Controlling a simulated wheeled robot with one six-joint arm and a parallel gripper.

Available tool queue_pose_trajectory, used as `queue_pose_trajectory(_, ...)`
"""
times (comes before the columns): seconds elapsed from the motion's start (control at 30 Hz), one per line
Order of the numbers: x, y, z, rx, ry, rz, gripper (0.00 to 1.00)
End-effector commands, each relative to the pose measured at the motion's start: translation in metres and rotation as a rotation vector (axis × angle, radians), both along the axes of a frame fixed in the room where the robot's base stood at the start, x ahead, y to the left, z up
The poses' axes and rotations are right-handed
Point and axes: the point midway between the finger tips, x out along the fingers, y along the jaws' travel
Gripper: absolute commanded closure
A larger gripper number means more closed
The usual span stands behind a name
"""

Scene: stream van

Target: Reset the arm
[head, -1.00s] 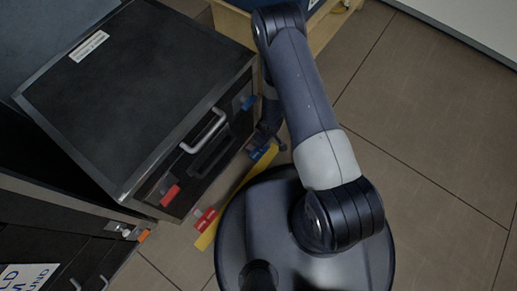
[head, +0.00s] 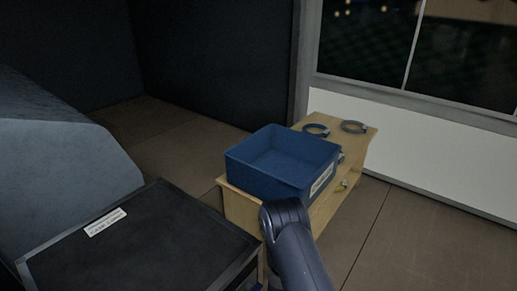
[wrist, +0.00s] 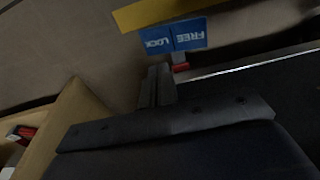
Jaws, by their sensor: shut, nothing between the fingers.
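My gripper (wrist: 157,88) shows in the wrist view with its two fingers together and nothing between them. Past the fingertips lies a blue label (wrist: 176,38) reading FREE and LOCK, beside a yellow strip (wrist: 165,11). I cannot tell the exact gap between fingertips and label. In the head view only an upper part of my arm (head: 291,243) shows at the bottom centre. My gripper is out of that view.
A black case (head: 140,245) stands left of my arm. A blue bin (head: 250,178) sits on a low wooden stand (head: 240,212) with two cable coils (head: 316,130) (head: 354,127). Open floor (head: 410,235) lies to the right, below a white wall panel (head: 430,140).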

Motion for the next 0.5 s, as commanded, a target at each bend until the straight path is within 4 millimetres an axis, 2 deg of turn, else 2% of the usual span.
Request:
queue_pose_trajectory(0.03,0.000,0.000,-0.008,0.000,0.000,0.000,1.00)
queue_pose_trajectory(0.5,0.000,0.000,-0.053,0.000,0.000,0.001,1.00)
